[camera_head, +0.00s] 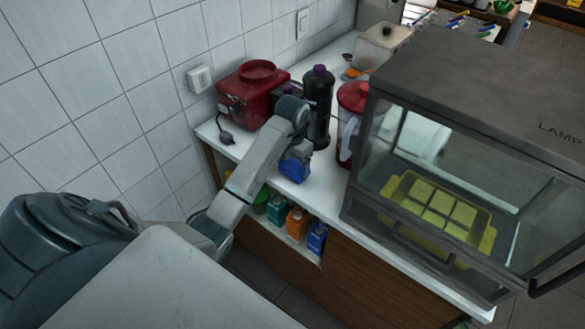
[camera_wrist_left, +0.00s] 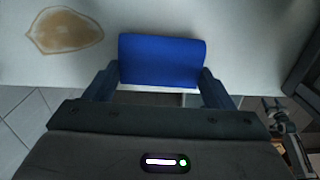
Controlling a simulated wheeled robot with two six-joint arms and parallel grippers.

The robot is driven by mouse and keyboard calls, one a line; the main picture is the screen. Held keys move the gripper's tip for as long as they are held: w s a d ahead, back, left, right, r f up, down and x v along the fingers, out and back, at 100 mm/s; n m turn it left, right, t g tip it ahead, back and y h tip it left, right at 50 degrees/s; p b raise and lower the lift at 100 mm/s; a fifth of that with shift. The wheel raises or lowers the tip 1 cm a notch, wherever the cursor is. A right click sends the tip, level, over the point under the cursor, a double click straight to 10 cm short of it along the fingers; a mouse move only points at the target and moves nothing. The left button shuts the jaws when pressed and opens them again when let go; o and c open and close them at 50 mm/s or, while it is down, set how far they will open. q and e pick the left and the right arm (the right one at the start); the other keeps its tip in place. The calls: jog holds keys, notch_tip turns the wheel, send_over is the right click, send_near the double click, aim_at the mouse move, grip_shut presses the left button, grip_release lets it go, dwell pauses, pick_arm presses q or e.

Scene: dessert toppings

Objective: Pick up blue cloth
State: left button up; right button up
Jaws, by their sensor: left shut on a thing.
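The blue cloth (camera_wrist_left: 162,60) is a folded, flat block in the left wrist view, lying between the two fingers of my left gripper (camera_wrist_left: 160,85). The gripper is shut on its sides. In the head view the blue cloth (camera_head: 293,171) shows below the end of my left arm, at the front edge of the white counter (camera_head: 322,190). I cannot tell whether the cloth still touches the counter. My left gripper in the head view (camera_head: 296,156) hides part of it. My right gripper is not in view.
A brown stain (camera_wrist_left: 65,31) marks the counter. A red appliance (camera_head: 251,92), a dark bottle (camera_head: 319,105) and a red-lidded jar (camera_head: 350,120) stand behind the arm. A glass display case (camera_head: 450,150) is close on the right. Several cartons (camera_head: 297,221) sit on the shelf below.

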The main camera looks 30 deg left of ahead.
aim_at(292, 167)
pick_arm(q)
notch_tip(292, 167, up, 3)
jog(key=shift+p, duration=1.05)
jog(key=s+d+p, duration=0.3)
jog(key=s+p, duration=0.1)
jog(key=s, duration=1.1)
jog(key=shift+s+r, duration=0.4)
